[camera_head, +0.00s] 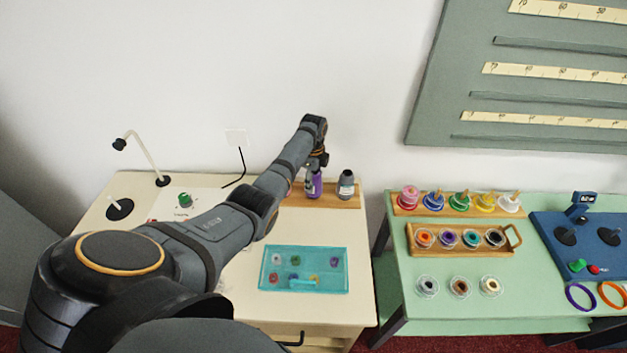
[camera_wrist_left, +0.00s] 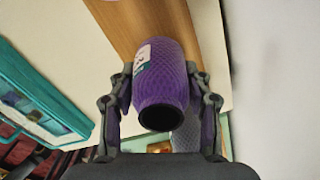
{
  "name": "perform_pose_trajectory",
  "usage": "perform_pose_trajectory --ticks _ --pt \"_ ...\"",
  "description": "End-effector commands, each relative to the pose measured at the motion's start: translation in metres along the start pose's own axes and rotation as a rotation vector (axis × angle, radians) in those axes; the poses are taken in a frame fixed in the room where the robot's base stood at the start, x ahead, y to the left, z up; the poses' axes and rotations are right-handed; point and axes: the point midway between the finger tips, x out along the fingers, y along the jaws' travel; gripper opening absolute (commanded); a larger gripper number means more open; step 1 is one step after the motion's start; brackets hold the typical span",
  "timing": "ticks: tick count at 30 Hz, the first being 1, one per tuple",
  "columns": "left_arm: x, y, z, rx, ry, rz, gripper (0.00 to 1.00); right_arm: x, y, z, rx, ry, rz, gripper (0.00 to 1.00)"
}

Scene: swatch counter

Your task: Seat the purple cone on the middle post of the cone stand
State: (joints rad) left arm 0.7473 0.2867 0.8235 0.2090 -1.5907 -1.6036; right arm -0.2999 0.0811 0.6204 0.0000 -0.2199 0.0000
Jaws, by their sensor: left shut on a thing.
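The purple cone (camera_head: 314,186) is a spool-like piece with a white label. It is in my left gripper (camera_head: 317,164), near the middle of the wooden cone stand (camera_head: 330,203). In the left wrist view the purple cone (camera_wrist_left: 163,75) lies between the two fingers, its dark open end towards the camera. The stand's board (camera_wrist_left: 125,22) shows beyond it. My right gripper is not in view.
A teal tray (camera_head: 264,268) with small pieces lies at the front of the cream table. A white lamp (camera_head: 147,158) stands at the left. A green table (camera_head: 398,270) with spool racks stands to the right, across a gap. The wall is close behind.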

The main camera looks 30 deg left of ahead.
Motion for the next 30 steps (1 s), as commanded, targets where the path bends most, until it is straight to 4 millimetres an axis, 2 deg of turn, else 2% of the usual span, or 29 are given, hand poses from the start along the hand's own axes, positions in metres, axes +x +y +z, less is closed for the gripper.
perform_pose_trajectory --ticks 9,10,15,25,28,30 --pt "-0.001 0.0 0.0 0.0 0.0 -0.001 0.15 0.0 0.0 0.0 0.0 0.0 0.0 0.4" --pt "-0.001 0.0 0.0 0.0 0.0 -0.001 0.52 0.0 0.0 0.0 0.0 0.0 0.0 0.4" --pt "-0.001 0.0 0.0 0.0 0.0 0.0 0.75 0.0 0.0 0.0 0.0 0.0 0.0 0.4" --pt "-0.001 0.0 0.0 0.0 0.0 0.0 0.76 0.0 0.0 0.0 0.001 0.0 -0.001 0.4" --pt "-0.011 -0.001 0.0 0.0 0.0 -0.003 0.76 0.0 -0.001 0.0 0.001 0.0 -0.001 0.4" --pt "-0.025 -0.001 0.0 0.0 -0.001 -0.004 0.76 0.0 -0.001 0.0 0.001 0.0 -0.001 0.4"
